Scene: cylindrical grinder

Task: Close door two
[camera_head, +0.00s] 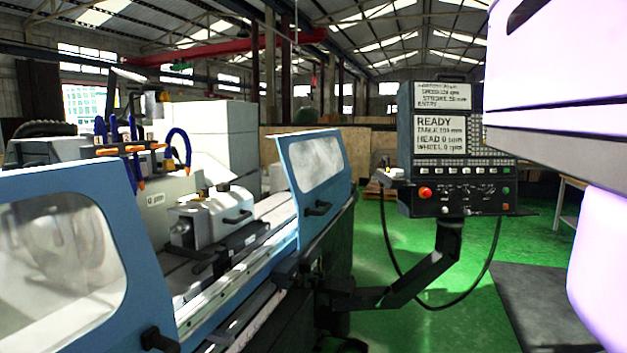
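Two blue sliding doors with clear windows stand along the front of the grinder. One door (135,262) is at the left, with a dark handle (159,340) near its lower right corner. The other door (285,180) is further off at the centre, with a dark handle (318,209) low on its panel. A wide gap between the doors shows the inside of the machine. The picture does not show which one is door two. My gripper is not in view; large pale parts at the right edge look like my arm.
A control panel (461,199) with a lit screen and a red button hangs on a jointed dark arm (420,276) right of the machine. The workhead (211,220) and rail (235,292) lie in the gap. Green floor (430,325) is open below the panel; a dark mat (535,300) lies right.

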